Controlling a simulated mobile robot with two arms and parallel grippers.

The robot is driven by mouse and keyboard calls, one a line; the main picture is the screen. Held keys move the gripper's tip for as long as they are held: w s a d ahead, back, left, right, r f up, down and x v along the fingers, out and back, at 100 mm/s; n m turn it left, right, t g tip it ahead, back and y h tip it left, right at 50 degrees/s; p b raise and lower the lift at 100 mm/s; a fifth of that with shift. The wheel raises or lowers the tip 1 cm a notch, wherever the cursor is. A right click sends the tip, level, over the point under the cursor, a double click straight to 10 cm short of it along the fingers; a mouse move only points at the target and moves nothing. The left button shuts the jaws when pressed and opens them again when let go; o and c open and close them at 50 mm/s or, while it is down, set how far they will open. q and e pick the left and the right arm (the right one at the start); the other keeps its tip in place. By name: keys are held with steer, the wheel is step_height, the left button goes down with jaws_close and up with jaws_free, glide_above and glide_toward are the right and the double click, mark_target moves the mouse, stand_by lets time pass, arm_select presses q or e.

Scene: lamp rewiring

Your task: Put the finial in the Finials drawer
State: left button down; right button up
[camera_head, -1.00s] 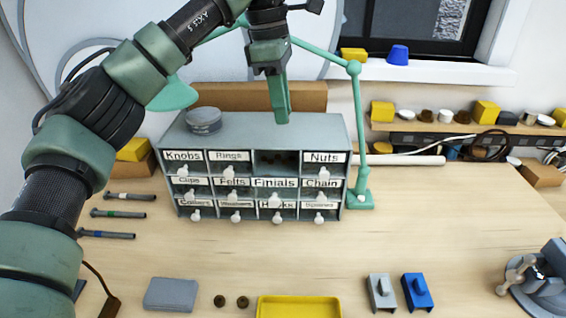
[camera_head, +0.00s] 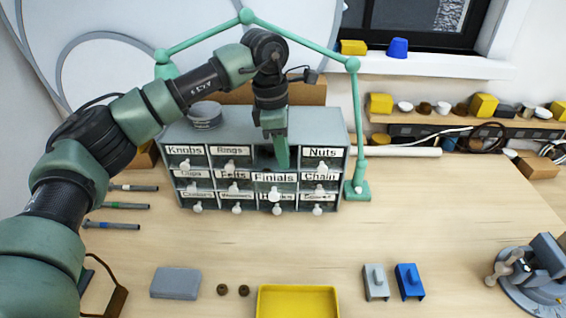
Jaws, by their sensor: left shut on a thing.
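The grey cabinet (camera_head: 345,160) stands at the back of the bench with rows of small labelled drawers. The Finials drawer (camera_head: 275,178) appears pulled out: its labelled front sits lower and larger than its neighbours, with a dark open interior behind it. My left gripper (camera_head: 281,160) points down in front of the cabinet, its fingers over that opening. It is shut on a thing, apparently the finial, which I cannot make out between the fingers. My right gripper is not in view.
A round grey tin (camera_head: 205,115) sits on the cabinet top. A green lamp arm (camera_head: 355,120) rises right of the cabinet. A yellow tray (camera_head: 297,290), a grey block (camera_head: 176,283) and a blue part (camera_head: 410,281) lie at the front. The bench between is mostly clear.

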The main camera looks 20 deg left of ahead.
arm_select(q)
step_height(320, 180, down, 3)
steer(key=shift+f+p, duration=0.2)
steer(key=shift+p, duration=0.45)
steer(key=shift+f, duration=0.35)
steer(key=shift+f, duration=0.2)
steer(key=c, duration=1.6)
jaws_free()
steer(key=shift+r, duration=0.1)
steer(key=shift+o, duration=0.2)
